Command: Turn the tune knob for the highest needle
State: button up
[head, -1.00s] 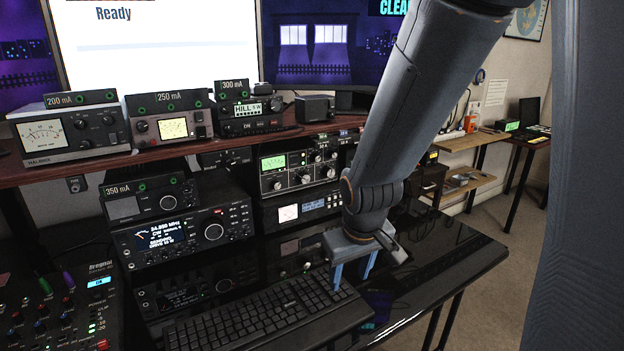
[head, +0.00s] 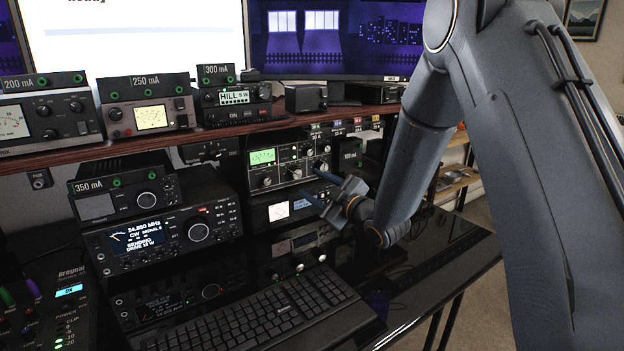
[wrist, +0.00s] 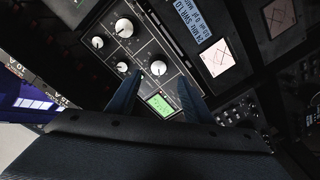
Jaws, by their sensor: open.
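The tuner (head: 294,153) is a dark box under the shelf with a lit green meter (head: 262,157) and several pale knobs (head: 296,173) on its front. The meter's needle is too small to read. My gripper (head: 312,186) is open and empty, its two blue fingers pointing at the tuner's right part and the unit below it. The wrist view shows the green meter (wrist: 160,104) between the fingers, and one small knob (wrist: 158,68) just past the fingertips. A larger knob (wrist: 124,27) lies farther off. No finger visibly touches a knob. Which knob is marked tune cannot be read.
A dark unit with a white meter (head: 279,211) sits directly below the tuner. The wooden shelf (head: 215,139) with several meters runs above. A radio (head: 163,240) stands to the left and a keyboard (head: 262,320) lies on the glossy desk in front.

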aim_at(299, 175)
jog(key=x, duration=0.6)
jog(key=shift+w+d+p, duration=0.2)
jog(key=shift+d+p, duration=0.1)
jog(key=shift+w+a, duration=0.45)
jog(key=c, duration=1.1)
jog(key=shift+o, duration=0.2)
jog(key=shift+m, duration=2.1)
jog(key=o, duration=1.1)
jog(key=shift+d, duration=0.1)
jog(key=shift+c, duration=0.2)
